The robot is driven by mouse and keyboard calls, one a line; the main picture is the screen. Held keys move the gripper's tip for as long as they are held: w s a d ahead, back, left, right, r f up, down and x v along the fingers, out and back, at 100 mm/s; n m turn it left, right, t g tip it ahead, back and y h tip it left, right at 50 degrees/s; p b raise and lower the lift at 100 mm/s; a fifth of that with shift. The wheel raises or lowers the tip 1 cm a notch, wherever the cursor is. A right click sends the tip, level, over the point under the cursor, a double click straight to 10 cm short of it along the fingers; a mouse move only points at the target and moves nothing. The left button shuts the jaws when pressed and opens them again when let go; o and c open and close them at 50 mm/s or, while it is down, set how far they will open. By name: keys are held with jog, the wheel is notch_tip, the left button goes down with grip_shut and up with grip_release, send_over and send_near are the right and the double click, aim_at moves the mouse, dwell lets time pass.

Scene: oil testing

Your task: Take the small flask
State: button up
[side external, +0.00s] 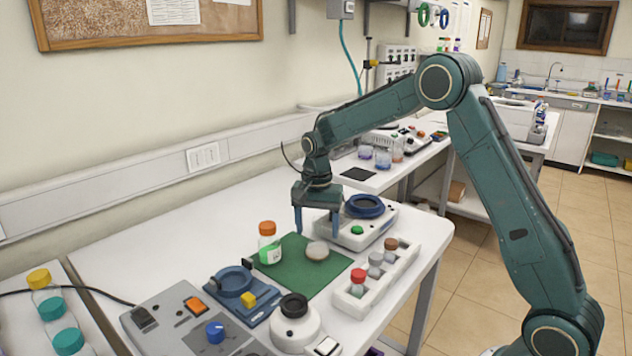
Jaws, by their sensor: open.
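I cannot tell for sure which item is the small flask. A small clear bottle (270,246) with an orange cap and green liquid stands upright on the green mat (300,275). A small round, beige-topped item (317,250) is also on the mat, to the right of the bottle; its body is hard to make out. My gripper (317,232) points down with its fingers apart, open and empty. In the picture its fingertips are just above the round item, to the right of the orange-capped bottle. I cannot tell whether they touch anything.
A white rack (392,272) with red-, grey- and brown-capped vials is at right. A device with a dark blue ring (365,207) stands behind the mat. A blue fixture (236,282), a white round device (295,322) and a grey control panel (190,318) are in front.

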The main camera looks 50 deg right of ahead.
jog(key=shift+f, duration=1.05)
jog(key=shift+c, duration=0.2)
jog(key=c, duration=1.1)
